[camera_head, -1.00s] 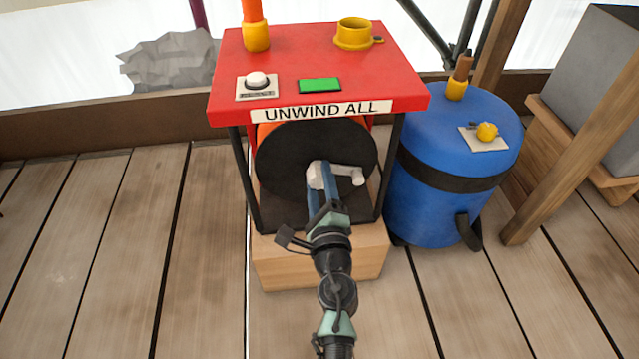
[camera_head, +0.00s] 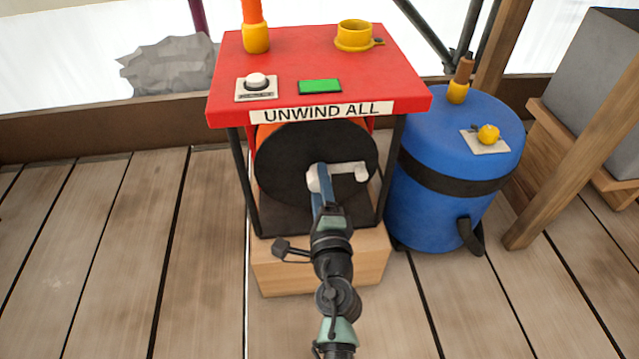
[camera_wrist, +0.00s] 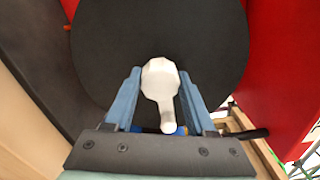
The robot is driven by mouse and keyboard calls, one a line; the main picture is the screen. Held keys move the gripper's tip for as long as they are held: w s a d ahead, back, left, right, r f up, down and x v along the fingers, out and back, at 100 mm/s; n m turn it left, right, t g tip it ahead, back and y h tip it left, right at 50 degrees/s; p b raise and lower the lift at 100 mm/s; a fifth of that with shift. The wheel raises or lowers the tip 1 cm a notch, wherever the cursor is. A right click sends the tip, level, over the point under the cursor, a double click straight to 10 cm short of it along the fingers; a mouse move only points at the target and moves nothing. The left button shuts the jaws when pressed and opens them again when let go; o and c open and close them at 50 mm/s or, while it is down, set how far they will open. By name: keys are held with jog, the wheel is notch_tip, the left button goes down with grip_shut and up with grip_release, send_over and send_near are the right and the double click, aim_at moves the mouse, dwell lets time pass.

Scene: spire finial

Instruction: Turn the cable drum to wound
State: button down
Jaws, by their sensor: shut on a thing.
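The cable drum (camera_head: 290,170) has a black round face and sits in a dark frame under a red top (camera_head: 390,70) labelled "UNWIND ALL". A white crank (camera_head: 345,168) is on the middle of its face, its arm pointing right in the head view. In the wrist view the crank (camera_wrist: 161,80) lies between the two blue fingers, its arm pointing down the picture. My gripper (camera_head: 317,186) is shut on the crank at its hub. The fingers hide part of the hub in the head view. A green screen (camera_head: 320,86) on the red top is lit.
A white push button (camera_head: 257,80), an orange post (camera_head: 254,25) and a yellow ring (camera_head: 354,34) are on the red top. A blue barrel (camera_head: 455,165) stands close on the right. The frame's dark posts flank the drum. The plank floor on the left is clear.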

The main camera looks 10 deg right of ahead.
jog(key=shift+c, duration=1.2)
grip_release()
jog(key=shift+s, duration=0.1)
jog(key=s, duration=1.2)
jog(key=shift+s, duration=0.35)
